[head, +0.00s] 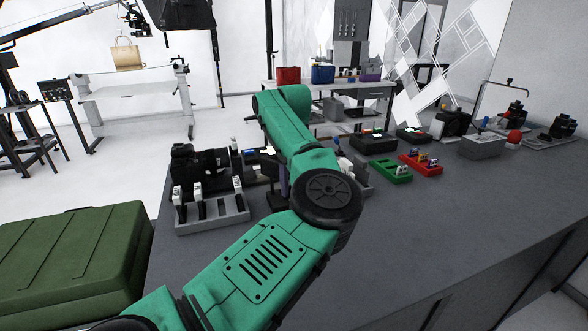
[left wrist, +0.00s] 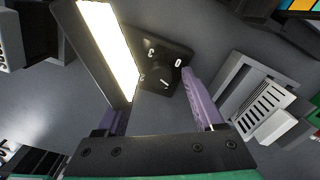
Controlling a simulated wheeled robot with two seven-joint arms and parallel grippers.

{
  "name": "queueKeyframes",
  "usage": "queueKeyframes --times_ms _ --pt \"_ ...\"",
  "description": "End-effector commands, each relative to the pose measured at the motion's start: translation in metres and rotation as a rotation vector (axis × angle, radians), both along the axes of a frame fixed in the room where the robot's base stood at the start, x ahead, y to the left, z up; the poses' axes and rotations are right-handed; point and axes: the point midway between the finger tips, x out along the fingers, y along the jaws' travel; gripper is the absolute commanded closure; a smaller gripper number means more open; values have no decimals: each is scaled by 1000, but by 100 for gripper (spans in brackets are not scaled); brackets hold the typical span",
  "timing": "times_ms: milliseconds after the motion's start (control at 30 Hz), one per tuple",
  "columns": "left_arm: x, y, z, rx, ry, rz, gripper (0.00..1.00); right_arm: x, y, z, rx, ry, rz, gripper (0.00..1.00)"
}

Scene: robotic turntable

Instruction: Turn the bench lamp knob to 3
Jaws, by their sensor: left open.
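The bench lamp (left wrist: 109,38) shows in the left wrist view as a dark bar with a bright white lit strip. Its dark base (left wrist: 168,50) carries a black round knob (left wrist: 158,76) with white marks around it; which number the knob points to cannot be told. My left gripper (left wrist: 160,88) is open, its purple fingers on either side of the knob and apart from it. The lamp bar covers part of the left finger. In the head view my green left arm hides most of the lamp and the gripper. My right gripper is not in view.
A grey holder (head: 213,216) with upright tools stands left of my arm. Green (head: 384,171) and red (head: 421,166) trays sit farther right. The front right of the bench (head: 450,225) is clear.

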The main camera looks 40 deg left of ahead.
Motion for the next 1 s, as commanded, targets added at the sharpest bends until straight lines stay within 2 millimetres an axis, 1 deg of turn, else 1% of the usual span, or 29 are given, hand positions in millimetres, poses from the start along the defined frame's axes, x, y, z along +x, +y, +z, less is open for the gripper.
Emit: queueKeyframes --times_ms 167,467,500,633,700,767,1000 --pt "0 0 26 1 -4 0 31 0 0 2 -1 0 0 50" --pt "0 1 89 2 -4 0 31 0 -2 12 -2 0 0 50" --pt "0 1 100 2 -3 0 31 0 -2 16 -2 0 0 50" --pt "0 1 129 2 -4 0 31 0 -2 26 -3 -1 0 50" --pt "0 1 138 1 -3 0 31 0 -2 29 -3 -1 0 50" --pt "0 1 143 1 -3 1 31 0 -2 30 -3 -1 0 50" --pt "0 1 143 1 -2 1 31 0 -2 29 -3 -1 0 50"
